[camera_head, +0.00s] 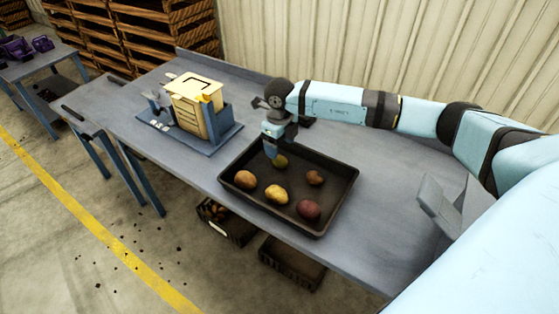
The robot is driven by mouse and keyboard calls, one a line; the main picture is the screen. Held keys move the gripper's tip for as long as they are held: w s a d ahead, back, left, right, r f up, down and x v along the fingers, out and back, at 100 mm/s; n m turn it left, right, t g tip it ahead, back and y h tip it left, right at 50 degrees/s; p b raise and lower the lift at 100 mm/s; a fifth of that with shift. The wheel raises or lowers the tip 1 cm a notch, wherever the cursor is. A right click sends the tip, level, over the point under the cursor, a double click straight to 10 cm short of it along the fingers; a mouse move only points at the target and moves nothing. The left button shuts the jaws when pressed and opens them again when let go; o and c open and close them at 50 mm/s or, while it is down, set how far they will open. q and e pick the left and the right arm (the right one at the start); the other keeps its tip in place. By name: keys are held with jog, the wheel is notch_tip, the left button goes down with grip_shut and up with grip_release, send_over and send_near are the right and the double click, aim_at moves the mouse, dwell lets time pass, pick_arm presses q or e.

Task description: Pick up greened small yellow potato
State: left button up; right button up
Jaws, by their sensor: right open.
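A small yellow-green potato (281,161) lies at the back of the black tray (337,211) on the table. My right gripper (272,152) points down at the tray's back side, right beside this potato and partly in front of it. Its jaws are open; I cannot tell whether they touch the potato. A yellow potato (276,194), a brown potato (245,180), a smaller reddish-brown potato (315,177) and a red potato (308,209) lie apart in the same tray. My left gripper is not in view.
A cream and blue machine (196,105) stands on the table left of the tray. Dark crates (292,262) sit below the table's front edge. A grey angled plate (438,205) is at the right. The grey tabletop (370,150) right of the tray is mostly clear.

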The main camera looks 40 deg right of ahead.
aim_at(280, 158)
jog(key=f, duration=0.7)
jog(key=shift+w+f+p, duration=0.1)
jog(key=shift+w+p, duration=0.1)
jog(key=shift+p, duration=0.2)
jog(key=c, duration=1)
